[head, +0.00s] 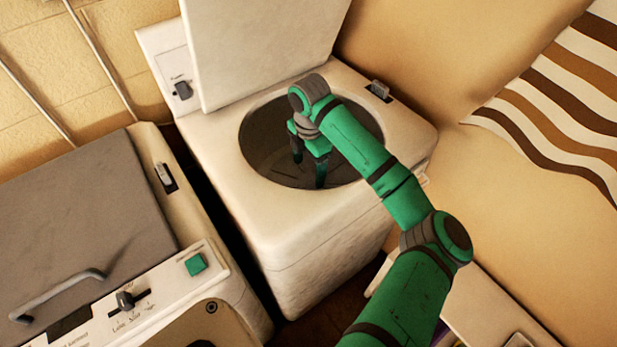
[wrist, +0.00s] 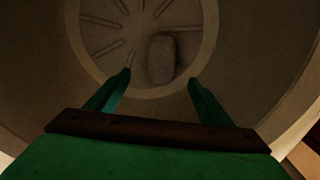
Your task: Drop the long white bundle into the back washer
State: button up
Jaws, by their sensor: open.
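The back washer (head: 300,210) is a cream top-loading machine with its lid (head: 255,50) raised. Its round drum (head: 262,135) is open at the top. My gripper (head: 308,180) reaches down into the drum opening with its two fingers apart and nothing between them. In the wrist view, my gripper (wrist: 160,82) is open above the drum floor. A long rounded bundle (wrist: 160,60) lies on the ribbed drum floor, dark in the shade, below and beyond the fingertips and apart from them. The bundle cannot be made out in the head view.
A second machine with a closed grey lid (head: 80,220), a handle and a control panel (head: 130,300) stands at the front left, with a narrow gap between the two. A striped cloth (head: 555,110) is at the right. The drum wall (wrist: 270,60) surrounds my gripper.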

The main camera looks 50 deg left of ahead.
jog(key=shift+r, duration=1.1)
jog(key=shift+a, duration=0.1)
